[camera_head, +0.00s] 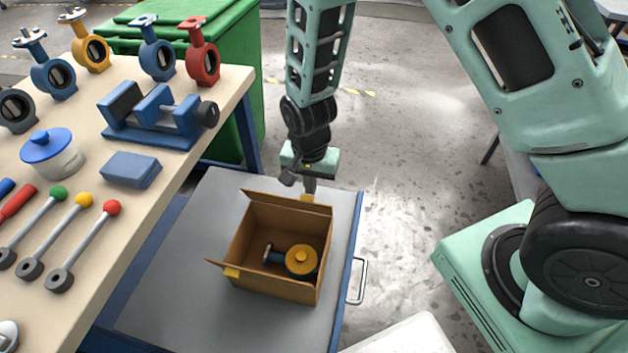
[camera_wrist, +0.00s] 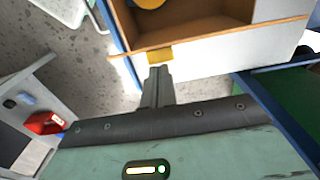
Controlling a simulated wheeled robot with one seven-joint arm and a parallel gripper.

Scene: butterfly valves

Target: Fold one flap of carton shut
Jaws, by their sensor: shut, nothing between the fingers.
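The open brown carton (camera_head: 262,226) stands on a grey cart top. A valve with a yellow round part (camera_head: 301,259) lies inside it. The far flap stands up, with a yellow tab (camera_head: 306,198) on its edge; the tab also shows in the wrist view (camera_wrist: 160,55). Another flap sticks out at the near left with its own yellow tab (camera_head: 231,272). My gripper (camera_head: 309,188) is shut and empty, pointing down just outside the far flap by its tab. In the wrist view its fingertips (camera_wrist: 157,72) are close to that tab; contact is unclear.
The grey cart (camera_head: 180,270) has free surface left of the carton and a handle (camera_head: 358,281) at its right. A workbench (camera_head: 130,220) at left holds valves, a blue vise (camera_head: 160,115) and levers. A green bin (camera_head: 245,60) stands behind.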

